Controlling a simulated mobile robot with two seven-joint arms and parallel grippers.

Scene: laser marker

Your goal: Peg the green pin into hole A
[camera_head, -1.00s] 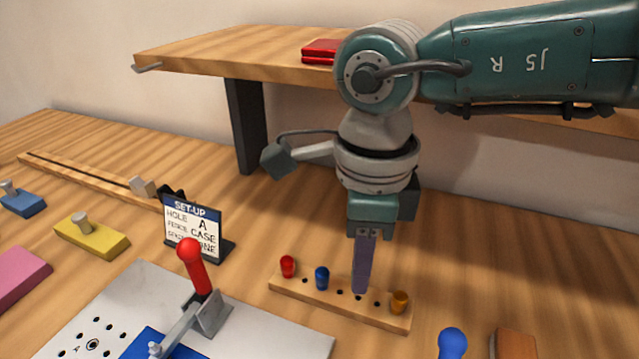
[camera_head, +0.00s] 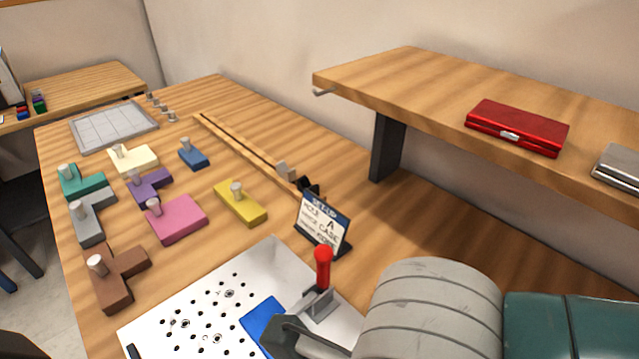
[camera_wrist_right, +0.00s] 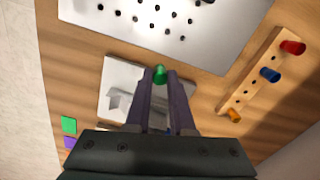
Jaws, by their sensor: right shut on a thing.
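The green pin (camera_wrist_right: 159,73) is between the fingertips of my right gripper (camera_wrist_right: 160,78), which is shut on it, in the right wrist view. The white plate with many small holes (camera_head: 160,331) lies at the bottom of the head view; its edge with holes also shows at the top of the wrist view (camera_wrist_right: 215,45). The pin is apart from those holes in the picture. I cannot read which hole is A. My left gripper is not in view.
A red-handled clamp (camera_head: 323,268) and a blue piece (camera_head: 258,318) are on the plate. The wooden pin rack (camera_wrist_right: 252,83) holds red, blue and orange pins. Several coloured knobbed blocks, including a yellow one (camera_head: 240,207), lie left. A raised shelf (camera_head: 420,80) stands at the back right.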

